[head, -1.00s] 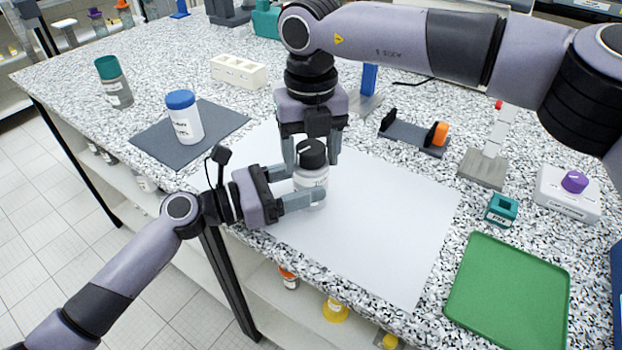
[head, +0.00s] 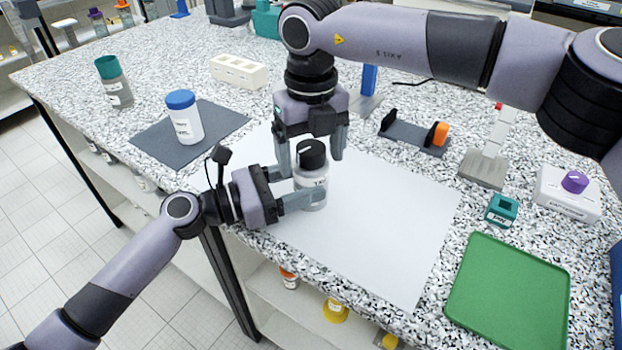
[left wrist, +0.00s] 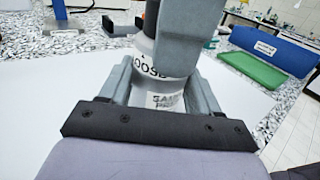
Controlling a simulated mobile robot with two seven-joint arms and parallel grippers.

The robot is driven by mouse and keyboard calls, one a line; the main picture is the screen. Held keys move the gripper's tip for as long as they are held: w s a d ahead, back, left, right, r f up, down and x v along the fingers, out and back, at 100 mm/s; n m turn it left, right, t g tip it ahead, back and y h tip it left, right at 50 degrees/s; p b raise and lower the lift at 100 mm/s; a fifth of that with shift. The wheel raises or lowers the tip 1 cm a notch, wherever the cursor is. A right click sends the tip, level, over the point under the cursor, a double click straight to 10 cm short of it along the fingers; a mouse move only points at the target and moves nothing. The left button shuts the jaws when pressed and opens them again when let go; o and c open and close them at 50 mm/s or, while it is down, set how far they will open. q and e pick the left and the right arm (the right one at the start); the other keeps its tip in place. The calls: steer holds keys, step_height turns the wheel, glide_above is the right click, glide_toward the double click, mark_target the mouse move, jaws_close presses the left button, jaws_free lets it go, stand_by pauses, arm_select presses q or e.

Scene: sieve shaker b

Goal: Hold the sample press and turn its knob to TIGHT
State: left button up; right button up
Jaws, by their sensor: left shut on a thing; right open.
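The sample press (head: 313,193) is a pale, bottle-like cylinder standing upright on the white sheet, with a black knob (head: 312,152) on top. A pale line marks the knob; I cannot tell exactly which word it faces. My left gripper (head: 308,186) is shut around the body from the left. In the left wrist view the press body (left wrist: 160,84) sits between my left fingers, with lettering like LOOSE and SAMPLE PRESS. My right gripper (head: 310,163) is open, pointing down, its fingers either side of the knob and apart from it. Its fingers hide much of the knob in the left wrist view.
A blue-lidded jar (head: 184,120) stands on a dark mat (head: 225,120) to the left, with a teal-lidded jar (head: 113,85) beyond. A green tray (head: 510,300), teal block (head: 502,209) and purple-knobbed box (head: 567,200) are at right. The white sheet (head: 400,220) is clear right of the press.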

steer(key=m, duration=1.1)
steer(key=shift+m, duration=0.4)
steer(key=c, duration=1.1)
steer(key=n, duration=1.2)
steer(key=o, duration=1.1)
